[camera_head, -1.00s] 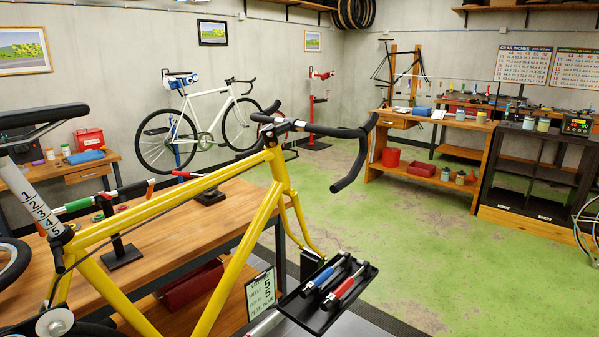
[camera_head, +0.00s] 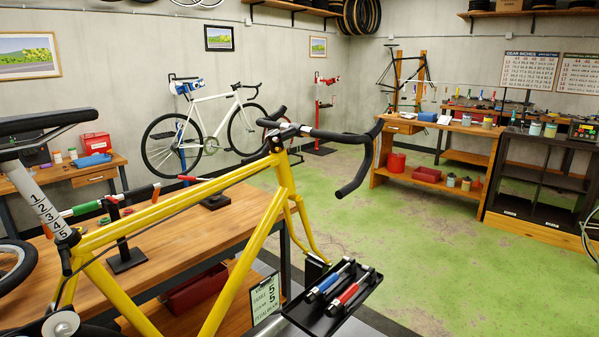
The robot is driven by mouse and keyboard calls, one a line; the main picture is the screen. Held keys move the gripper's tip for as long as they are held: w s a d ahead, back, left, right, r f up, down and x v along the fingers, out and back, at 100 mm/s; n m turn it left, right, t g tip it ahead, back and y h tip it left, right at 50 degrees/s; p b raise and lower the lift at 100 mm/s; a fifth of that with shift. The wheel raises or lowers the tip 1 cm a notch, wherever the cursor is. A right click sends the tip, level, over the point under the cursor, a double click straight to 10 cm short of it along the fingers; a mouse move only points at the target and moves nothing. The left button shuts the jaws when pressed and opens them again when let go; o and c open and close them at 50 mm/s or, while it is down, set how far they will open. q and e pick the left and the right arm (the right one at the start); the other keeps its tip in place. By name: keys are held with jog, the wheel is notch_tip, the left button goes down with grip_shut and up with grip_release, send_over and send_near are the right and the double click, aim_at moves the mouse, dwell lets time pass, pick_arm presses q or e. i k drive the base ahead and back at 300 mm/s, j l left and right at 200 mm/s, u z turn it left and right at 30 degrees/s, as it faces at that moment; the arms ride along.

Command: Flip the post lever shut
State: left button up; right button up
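A yellow bike frame (camera_head: 165,210) fills the left foreground, with a black saddle (camera_head: 45,121) at the upper left. Its silver seat post (camera_head: 34,199) is marked with numbers 1 to 5 and tilts down into the frame. A dark clamp (camera_head: 68,240) sits at the foot of the post, where it meets the frame. A small dark piece hangs below the clamp. I cannot tell whether this piece is the post lever, or whether the lever is open or shut. Neither of my grippers is in view.
A wooden workbench (camera_head: 185,232) stands behind the frame. A black tray (camera_head: 320,315) with a blue-handled tool and a red-handled tool is at the lower middle. Green floor (camera_head: 430,240) lies open to the right.

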aim_at(64, 250)
jog(key=u, duration=1.45)
